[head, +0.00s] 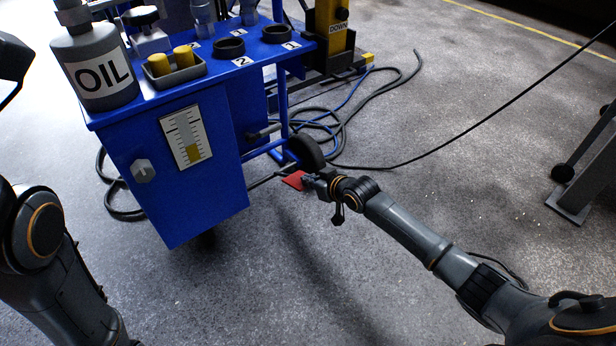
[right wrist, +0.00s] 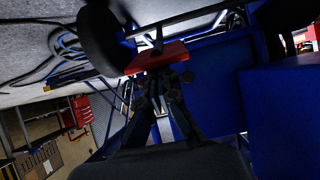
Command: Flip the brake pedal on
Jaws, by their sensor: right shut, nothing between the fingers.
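The brake pedal (head: 294,180) is a small red plate low beside the blue trolley's wheel. In the right wrist view the red pedal (right wrist: 157,58) lies just beyond my fingertips. My right gripper (head: 308,184) is at the pedal's right edge, shut and empty. It also shows in the right wrist view (right wrist: 163,84), its fingers together close to the pedal; whether they touch it I cannot tell. My left gripper is out of view; only part of my left arm shows at the left edge of the head view.
The blue trolley (head: 190,205) carries an oil bottle (head: 97,68) and a tray (head: 178,75). Its black wheel (head: 306,152) is right behind the pedal. Hoses (head: 345,140) lie on the floor behind. The grey floor in front of the trolley is clear.

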